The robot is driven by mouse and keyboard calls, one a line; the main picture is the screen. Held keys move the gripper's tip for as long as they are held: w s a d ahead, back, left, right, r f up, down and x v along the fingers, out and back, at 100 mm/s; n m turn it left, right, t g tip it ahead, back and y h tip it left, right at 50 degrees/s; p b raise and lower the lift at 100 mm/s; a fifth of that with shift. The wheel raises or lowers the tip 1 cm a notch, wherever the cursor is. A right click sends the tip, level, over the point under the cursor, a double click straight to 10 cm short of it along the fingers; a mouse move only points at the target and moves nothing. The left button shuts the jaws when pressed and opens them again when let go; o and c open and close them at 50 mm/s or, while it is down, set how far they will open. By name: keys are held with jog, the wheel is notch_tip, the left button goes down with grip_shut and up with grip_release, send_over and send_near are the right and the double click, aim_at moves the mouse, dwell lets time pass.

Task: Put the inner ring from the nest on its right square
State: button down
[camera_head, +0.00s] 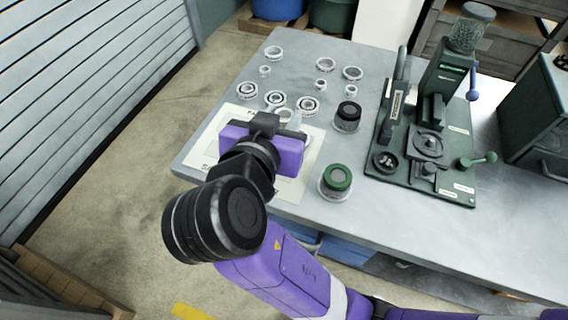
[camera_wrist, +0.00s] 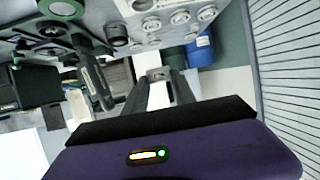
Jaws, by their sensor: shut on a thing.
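My gripper (camera_head: 294,122) is over the white paper mat (camera_head: 303,180) at the table's left front, its purple body hiding much of the mat and its squares. In the wrist view, my gripper (camera_wrist: 160,84) is shut on a small grey piece, the inner ring (camera_wrist: 159,74), whose shape is hard to make out. A pale ring (camera_head: 284,115) shows just beyond my gripper at the mat's far edge; I cannot tell whether it lies on the mat. A dark round nest (camera_head: 386,161) is on the green grinder's base.
Several bearings and loose rings (camera_head: 308,105) lie behind the mat. A black-topped cup (camera_head: 347,115) and a green-topped cup (camera_head: 336,181) stand right of it. The green grinder (camera_head: 428,140) stands further right. Bare table lies at the front right.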

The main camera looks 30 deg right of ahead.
notch_tip(320, 180, down, 17)
jog(key=shift+r, duration=0.2)
jog(key=shift+f+b, duration=0.1)
jog(key=shift+b, duration=0.2)
jog(key=shift+f, duration=0.15)
jog(key=c, duration=1)
grip_release()
jog(key=shift+r, duration=0.3)
jog(key=v, duration=1.2)
jog(key=shift+b, duration=0.3)
jog(key=shift+w, duration=0.1)
